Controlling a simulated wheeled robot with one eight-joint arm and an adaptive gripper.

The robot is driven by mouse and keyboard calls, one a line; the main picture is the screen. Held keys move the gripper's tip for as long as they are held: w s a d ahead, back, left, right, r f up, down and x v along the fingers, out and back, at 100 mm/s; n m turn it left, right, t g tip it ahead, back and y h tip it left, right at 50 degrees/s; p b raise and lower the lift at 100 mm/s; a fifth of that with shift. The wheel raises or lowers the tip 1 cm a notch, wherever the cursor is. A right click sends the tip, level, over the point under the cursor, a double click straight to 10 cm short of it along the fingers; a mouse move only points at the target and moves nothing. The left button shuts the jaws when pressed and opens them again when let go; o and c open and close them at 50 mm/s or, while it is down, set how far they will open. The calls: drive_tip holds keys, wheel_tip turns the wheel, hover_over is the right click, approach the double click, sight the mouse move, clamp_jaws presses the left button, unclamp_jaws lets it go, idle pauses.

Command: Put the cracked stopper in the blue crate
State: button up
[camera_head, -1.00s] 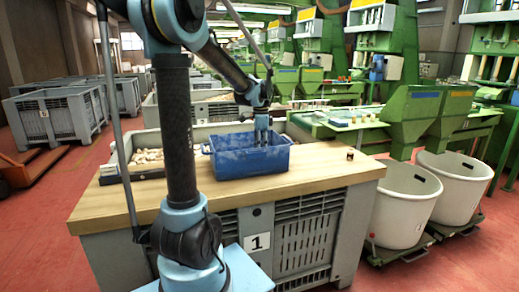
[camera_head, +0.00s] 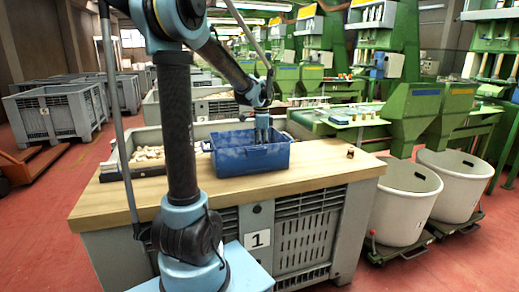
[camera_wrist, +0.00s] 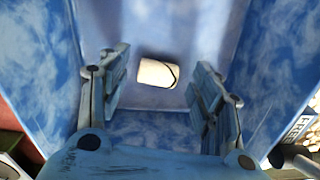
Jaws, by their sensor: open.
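The blue crate (camera_head: 252,160) stands on the wooden tabletop, and its blue walls show around the wrist view (camera_wrist: 285,60). A pale, roughly cylindrical stopper (camera_wrist: 157,73) lies on its side on the crate floor. A dark line, like a crack, runs near its right end. My gripper (camera_head: 262,138) is over the crate with its fingers reaching down to the opening. In the wrist view my gripper (camera_wrist: 158,88) is open, with its two fingers apart on either side of the stopper and touching neither side of it. The stopper is hidden in the head view.
The wooden tabletop (camera_head: 310,177) is clear in front of the crate. A tray of pale stoppers (camera_head: 148,156) is at the left. A small dark-and-tan object (camera_head: 350,153) stands at the right. White tubs (camera_head: 408,200) stand beyond the table's right edge.

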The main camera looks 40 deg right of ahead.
wheel_tip(320, 180, up, 13)
idle(0.6)
idle(0.4)
